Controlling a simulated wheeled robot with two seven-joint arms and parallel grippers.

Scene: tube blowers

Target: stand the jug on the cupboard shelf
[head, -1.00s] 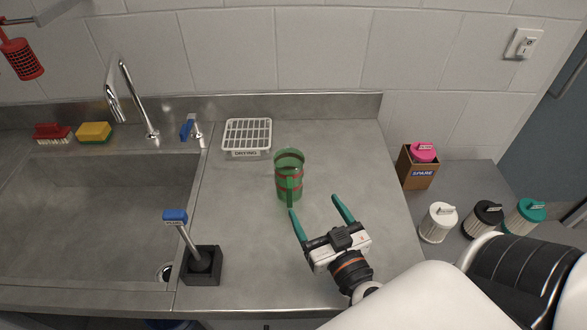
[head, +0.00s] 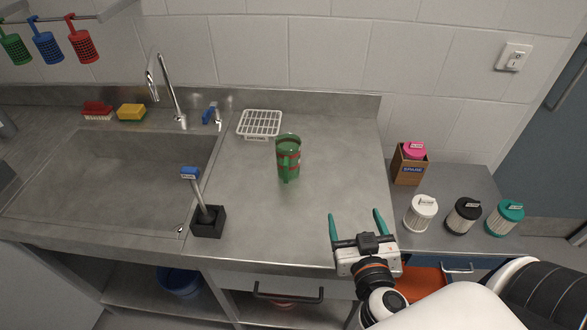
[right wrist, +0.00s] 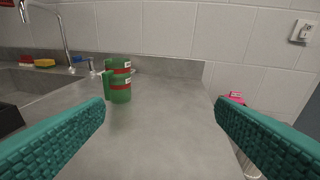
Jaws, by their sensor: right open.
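The green jug (head: 291,159) with red bands stands upright on the steel counter, its handle toward the front in the head view. It also shows in the right wrist view (right wrist: 120,82), left of centre and beyond the fingers. My right gripper (head: 356,224) is open and empty, with teal fingers, near the counter's front right corner. It is apart from the jug, to its right and nearer to me. In the right wrist view its two fingers (right wrist: 160,118) are spread wide with nothing between them. My left gripper is not in view. No cupboard shelf is clearly identifiable.
A white drying rack (head: 260,124) lies behind the jug. A blue-handled tool stands in a black holder (head: 208,222) at the front left, beside the sink (head: 110,175). White, black and teal canisters (head: 464,215) and a box (head: 409,166) occupy the lower right surface. The counter right of the jug is clear.

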